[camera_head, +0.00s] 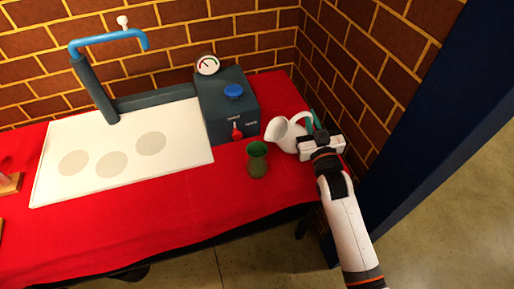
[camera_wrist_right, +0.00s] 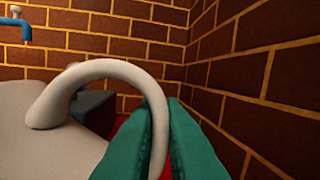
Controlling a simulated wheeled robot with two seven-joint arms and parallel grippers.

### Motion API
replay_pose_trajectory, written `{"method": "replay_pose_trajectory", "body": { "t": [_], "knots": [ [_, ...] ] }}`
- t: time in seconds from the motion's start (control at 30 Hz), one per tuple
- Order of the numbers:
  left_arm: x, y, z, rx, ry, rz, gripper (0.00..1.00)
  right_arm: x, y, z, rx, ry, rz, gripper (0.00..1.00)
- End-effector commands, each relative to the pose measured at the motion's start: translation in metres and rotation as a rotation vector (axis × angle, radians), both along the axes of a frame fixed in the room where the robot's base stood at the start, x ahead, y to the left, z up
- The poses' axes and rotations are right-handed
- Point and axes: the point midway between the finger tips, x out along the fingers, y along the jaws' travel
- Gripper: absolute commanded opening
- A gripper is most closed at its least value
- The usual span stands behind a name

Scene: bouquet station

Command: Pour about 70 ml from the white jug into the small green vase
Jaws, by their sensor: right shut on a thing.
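The white jug (camera_head: 283,134) is at the right end of the red table in the head view, its spout toward the left. My right gripper (camera_head: 310,128) is shut on the jug's handle. In the right wrist view the handle (camera_wrist_right: 105,68) loops between the green fingers of my right gripper (camera_wrist_right: 163,140), with the jug's white body at the left. The small green vase (camera_head: 257,161) stands upright on the red cloth, left of and nearer than the jug, apart from it. I cannot tell whether the jug touches the table. The jug's contents are hidden. My left gripper is not in view.
A dark box (camera_head: 228,103) with a gauge, a blue knob and a red tap stands behind the vase. A white board (camera_head: 120,150) with round marks lies left, under a blue-topped spout pipe (camera_head: 108,38). A brick wall (camera_head: 370,75) is close to my right gripper.

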Motion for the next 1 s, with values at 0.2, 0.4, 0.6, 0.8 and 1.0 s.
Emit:
{"method": "replay_pose_trajectory", "body": {
  "t": [0.2,0.4,0.6,0.8,1.0],
  "knots": [
    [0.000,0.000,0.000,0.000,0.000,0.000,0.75,0.000,0.000,0.002,0.002,-0.005,0.001,0.00],
    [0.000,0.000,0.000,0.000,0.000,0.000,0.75,0.000,0.000,0.002,0.002,-0.005,0.001,0.00],
    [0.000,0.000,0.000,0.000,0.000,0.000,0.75,0.000,0.000,0.001,0.005,-0.003,0.000,0.00],
    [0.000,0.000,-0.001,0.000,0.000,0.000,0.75,0.002,-0.005,-0.009,0.073,0.021,-0.003,0.00],
    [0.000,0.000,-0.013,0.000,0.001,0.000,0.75,0.005,-0.015,-0.034,0.166,0.049,-0.003,0.00]
  ]
}}
